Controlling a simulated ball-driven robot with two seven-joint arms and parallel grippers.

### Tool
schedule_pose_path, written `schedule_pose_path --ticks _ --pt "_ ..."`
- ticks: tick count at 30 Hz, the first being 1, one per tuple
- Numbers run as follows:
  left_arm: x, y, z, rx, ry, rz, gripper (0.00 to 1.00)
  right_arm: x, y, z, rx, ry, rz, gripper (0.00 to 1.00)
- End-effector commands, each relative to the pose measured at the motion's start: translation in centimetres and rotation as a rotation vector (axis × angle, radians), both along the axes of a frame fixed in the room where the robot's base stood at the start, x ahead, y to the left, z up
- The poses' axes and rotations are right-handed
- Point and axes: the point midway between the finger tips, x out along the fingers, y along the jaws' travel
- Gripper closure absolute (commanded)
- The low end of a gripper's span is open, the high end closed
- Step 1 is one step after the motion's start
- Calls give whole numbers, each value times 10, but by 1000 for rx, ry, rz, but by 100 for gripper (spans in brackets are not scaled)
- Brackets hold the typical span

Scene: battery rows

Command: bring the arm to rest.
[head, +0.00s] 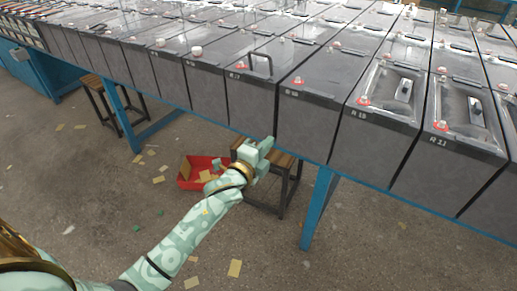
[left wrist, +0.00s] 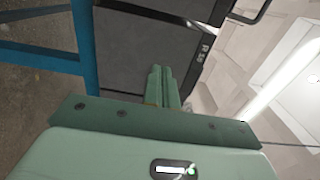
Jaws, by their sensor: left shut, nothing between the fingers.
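My left arm (head: 185,225) reaches in from the lower left, pale green with lighter markings. My left gripper (head: 268,142) is in front of the battery row, near the lower edge of the battery faces. It also shows in the left wrist view (left wrist: 161,70), with its two green fingers together and nothing between them. Behind the fingers in that view is the dark face of a battery (left wrist: 130,45) with a white label. I cannot tell whether the fingers touch it. My right gripper is not in view.
A long row of grey batteries (head: 305,120) stands on a blue frame (head: 318,208). A wooden stool (head: 284,180) and a red tray (head: 190,183) are under and beside my gripper. Another stool (head: 92,82) stands further left. Yellow scraps (head: 235,268) lie on the open concrete floor.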

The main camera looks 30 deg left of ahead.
Motion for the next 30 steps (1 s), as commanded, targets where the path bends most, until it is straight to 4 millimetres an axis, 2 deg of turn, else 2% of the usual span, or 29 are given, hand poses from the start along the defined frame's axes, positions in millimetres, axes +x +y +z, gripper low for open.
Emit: schedule_pose_path --ticks 3,6,13,16,17,20,21,23,24,26,27,29,30 --pt "-19 1 3 -1 0 1 100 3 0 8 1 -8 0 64" --pt "-28 1 1 0 -1 1 100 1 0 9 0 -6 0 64" --pt "-32 1 0 -16 1 1 100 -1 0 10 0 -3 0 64" --pt "-32 2 -4 -140 16 3 100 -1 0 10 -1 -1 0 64" --pt "-32 4 -20 -211 51 12 100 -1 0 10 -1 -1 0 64" --pt "-40 9 -92 -440 214 65 100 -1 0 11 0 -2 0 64" --pt "-51 10 -126 -525 288 99 100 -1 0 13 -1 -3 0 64" --pt "-75 11 -176 -639 402 161 100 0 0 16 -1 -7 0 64" --pt "-94 11 -207 -705 473 206 100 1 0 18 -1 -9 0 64" --pt "-128 10 -251 -791 575 280 100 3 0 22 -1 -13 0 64" --pt "-153 10 -278 -841 641 332 100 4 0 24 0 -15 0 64" --pt "-195 9 -315 -905 735 416 100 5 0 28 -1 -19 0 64" --pt "-225 8 -337 -940 795 473 100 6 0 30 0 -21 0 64"
